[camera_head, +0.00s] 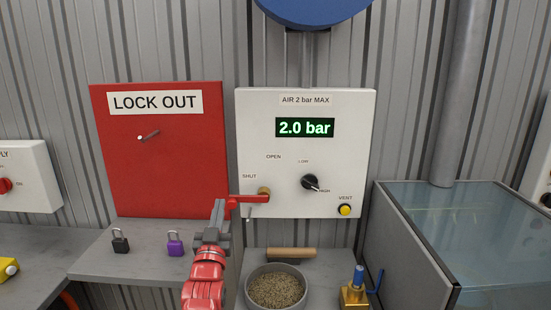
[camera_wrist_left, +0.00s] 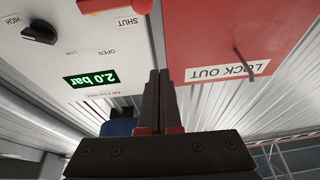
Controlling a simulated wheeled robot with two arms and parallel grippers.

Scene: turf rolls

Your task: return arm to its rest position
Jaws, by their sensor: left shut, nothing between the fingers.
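My left arm comes up from the bottom of the head view, red with a grey gripper (camera_head: 218,206). The gripper is shut and empty, in front of the gap between the red board and the white air panel. Its shut fingers also show in the left wrist view (camera_wrist_left: 159,76). The red valve lever (camera_head: 248,199) on the panel lies level, pointing left from its brass pivot, under the SHUT label. Its left end is close to the fingertips in the head view; I cannot tell whether they touch. My right gripper is not in view.
The white air panel (camera_head: 335,150) reads 2.0 bar. The red LOCK OUT board (camera_head: 165,175) has an empty peg. A black padlock (camera_head: 120,246) and a purple padlock (camera_head: 175,248) stand on the shelf. A bowl (camera_head: 250,304) of grain, a brass valve (camera_head: 354,294) and a glass-topped tank (camera_head: 400,245) stand right.

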